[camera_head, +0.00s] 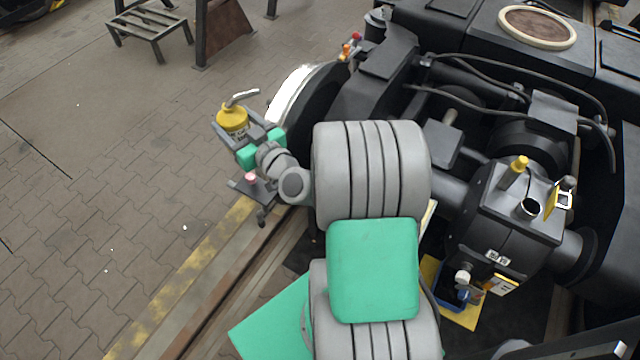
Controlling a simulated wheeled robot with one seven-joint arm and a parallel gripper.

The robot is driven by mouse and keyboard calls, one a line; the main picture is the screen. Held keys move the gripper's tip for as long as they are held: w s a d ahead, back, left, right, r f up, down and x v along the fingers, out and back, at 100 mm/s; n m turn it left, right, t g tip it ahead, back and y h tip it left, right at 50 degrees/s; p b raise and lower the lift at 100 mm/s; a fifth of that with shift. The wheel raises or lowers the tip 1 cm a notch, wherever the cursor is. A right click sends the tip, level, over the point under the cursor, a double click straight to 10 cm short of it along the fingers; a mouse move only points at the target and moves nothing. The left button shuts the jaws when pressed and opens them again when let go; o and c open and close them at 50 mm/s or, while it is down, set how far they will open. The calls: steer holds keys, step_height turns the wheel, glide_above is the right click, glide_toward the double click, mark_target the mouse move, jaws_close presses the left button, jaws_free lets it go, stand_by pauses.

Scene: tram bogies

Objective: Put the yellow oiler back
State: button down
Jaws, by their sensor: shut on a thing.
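The yellow oiler (232,118) has a round yellow body and a thin, bent grey spout pointing up and to the right. My gripper (238,132) is shut on the oiler and holds it above the paved floor, left of the bogie wheel. The gripper's fingers hide the oiler's lower part. The oiler looks roughly upright.
The dark bogie (500,215) fills the right side, with hoses and a yellow-capped fitting on it. A blue bin (452,290) with small items sits low beside the gearbox. A metal step stool (150,25) stands at the back left. The paved floor on the left is clear.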

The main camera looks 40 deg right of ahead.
steer(key=s+d+f+m+g+h+b, duration=0.1)
steer(key=s+d+f+m+h+b, duration=0.1)
steer(key=d+f+h+b, duration=0.35)
steer(key=s+d+f+m+g+h+b, duration=0.1)
steer(key=s+d+f+m+h+b, duration=0.15)
steer(key=d+f+b, duration=0.55)
steer(key=s+d+f+m+g+h+b, duration=0.1)
steer(key=s+d+f+m+h+b, duration=0.25)
steer(key=f, duration=0.65)
steer(key=shift+n+y, duration=0.45)
steer(key=shift+n, duration=0.05)
steer(key=w+d+f+b, duration=0.2)
steer(key=d+f+b, duration=0.1)
steer(key=d+f, duration=0.1)
steer(key=w+d+f+b, duration=0.2)
steer(key=d+f+b, duration=0.1)
steer(key=d+f, duration=0.1)
steer(key=w+d+f+b, duration=0.3)
steer(key=d+f, duration=0.1)
steer(key=shift+f, duration=0.35)
steer(key=shift+r, duration=0.2)
steer(key=shift+f+b, duration=0.25)
steer(key=shift+b, duration=0.05)
steer(key=shift+c, duration=1.6)
jaws_free()
